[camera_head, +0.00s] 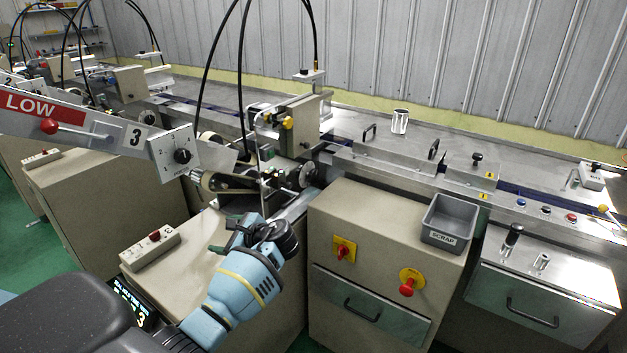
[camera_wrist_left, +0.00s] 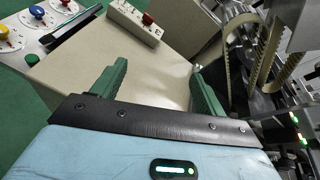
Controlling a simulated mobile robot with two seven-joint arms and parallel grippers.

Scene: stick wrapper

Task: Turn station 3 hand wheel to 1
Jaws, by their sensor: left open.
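The station marked 3 (camera_head: 135,139) has a white plate with printed marks and a round black knob (camera_head: 182,156). A grey disc-shaped wheel (camera_head: 307,175) sits on the machine to its right; I cannot tell which of these is the named hand wheel, and the setting is too small to read. My left gripper (camera_head: 229,234) is over the beige cabinet top, below and right of the knob and apart from it. In the left wrist view its green fingers (camera_wrist_left: 158,72) are spread, with only the beige top between them. My right gripper is not in view.
A control box with a red button (camera_head: 152,247) lies on the cabinet top and also shows in the left wrist view (camera_wrist_left: 136,22). Toothed belts (camera_wrist_left: 265,55) and machine parts crowd the right of that view. A grey scrap bin (camera_head: 449,223) stands on the right cabinet.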

